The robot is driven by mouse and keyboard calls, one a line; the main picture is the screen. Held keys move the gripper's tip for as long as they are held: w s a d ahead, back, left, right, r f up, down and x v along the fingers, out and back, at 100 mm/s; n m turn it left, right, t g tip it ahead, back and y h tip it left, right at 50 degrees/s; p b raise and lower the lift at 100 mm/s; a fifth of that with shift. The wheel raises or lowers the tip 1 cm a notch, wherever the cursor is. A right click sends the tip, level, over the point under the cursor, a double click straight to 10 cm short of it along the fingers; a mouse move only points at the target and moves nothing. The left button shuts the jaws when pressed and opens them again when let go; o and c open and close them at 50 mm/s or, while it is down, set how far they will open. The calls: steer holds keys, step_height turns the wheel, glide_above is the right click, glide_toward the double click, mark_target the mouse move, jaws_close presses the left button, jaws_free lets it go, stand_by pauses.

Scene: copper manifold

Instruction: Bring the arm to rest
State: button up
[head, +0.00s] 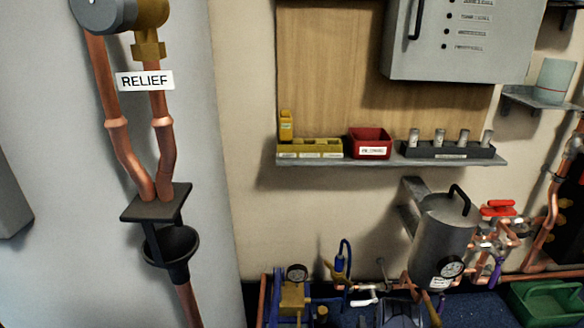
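No part of my arm that I can make out shows in the head view. My gripper is not in view, so its opening and anything it may hold cannot be seen.
A shelf (390,162) on the wall holds a yellow bin (310,148), a red bin (370,144) and a dark rack (448,150). Below stand a grey tank (440,240), copper pipes (545,240) and a green tray (545,304). A black funnel (170,246) hangs left under RELIEF pipes.

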mark_target(358, 304)
steer(key=w+b, duration=0.1)
steer(key=w, duration=0.1)
steer(key=w+r+b, duration=0.1)
steer(key=w, duration=0.2)
steer(key=w+b, duration=0.2)
steer(key=w, duration=0.1)
steer(key=shift+w+r, duration=0.25)
steer(key=shift+s+r+m+h+p, duration=0.15)
steer(key=shift+r+m+h+p, duration=0.35)
steer(key=shift+m, duration=0.6)
steer(key=shift+r, duration=0.1)
